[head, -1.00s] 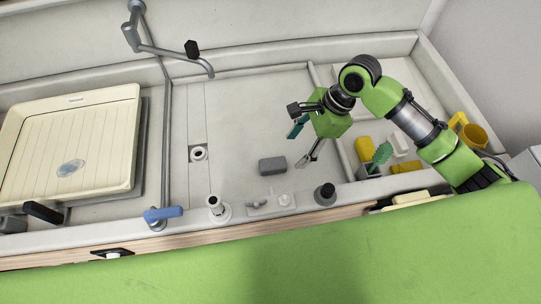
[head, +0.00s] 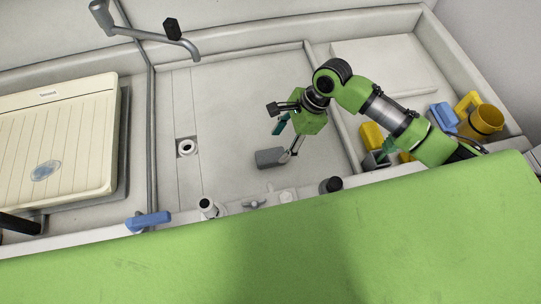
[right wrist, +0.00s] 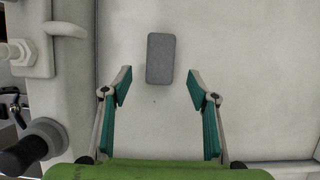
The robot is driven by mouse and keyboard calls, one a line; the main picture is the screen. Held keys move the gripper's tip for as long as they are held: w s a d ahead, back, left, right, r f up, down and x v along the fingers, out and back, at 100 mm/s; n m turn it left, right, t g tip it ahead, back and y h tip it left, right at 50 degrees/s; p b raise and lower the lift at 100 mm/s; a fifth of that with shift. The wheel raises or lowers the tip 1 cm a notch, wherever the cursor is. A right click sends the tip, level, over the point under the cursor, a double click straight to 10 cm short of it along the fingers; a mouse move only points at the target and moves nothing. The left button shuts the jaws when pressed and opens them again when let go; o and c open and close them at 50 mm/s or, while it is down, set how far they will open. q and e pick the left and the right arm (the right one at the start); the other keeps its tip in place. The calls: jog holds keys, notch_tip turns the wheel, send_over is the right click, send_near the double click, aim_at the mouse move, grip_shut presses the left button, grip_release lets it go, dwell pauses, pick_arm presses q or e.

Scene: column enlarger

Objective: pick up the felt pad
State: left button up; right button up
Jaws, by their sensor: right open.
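The felt pad (head: 268,158) is a small dark grey block lying flat on the pale floor of the basin in the head view. In the right wrist view the felt pad (right wrist: 160,59) lies just beyond the fingertips, roughly centred between them and not touched. My right gripper (head: 284,142) is open and empty beside the pad in the head view. Its two teal-lined fingers (right wrist: 160,87) stand apart in the right wrist view. My left gripper does not show.
A cream ribbed tray (head: 55,140) stands at the left. A drain hole (head: 187,147), a blue lever (head: 148,221) and a black knob (head: 331,185) are nearby. The basin floor around the pad is clear.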

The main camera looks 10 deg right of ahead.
aim_at(272, 155)
jog(key=x, duration=0.2)
jog(key=shift+w+a+f, duration=0.15)
jog(key=shift+f, duration=0.1)
jog(key=shift+a+f+p, duration=0.25)
jog(key=shift+f+p, duration=0.05)
jog(key=p+x, duration=0.1)
jog(key=x, duration=0.2)
jog(key=shift+a+f, duration=0.35)
jog(key=shift+f, duration=0.25)
jog(key=shift+f+p, duration=0.2)
jog(key=shift+p, duration=0.15)
jog(key=shift+c, duration=0.3)
jog(key=c, duration=1)
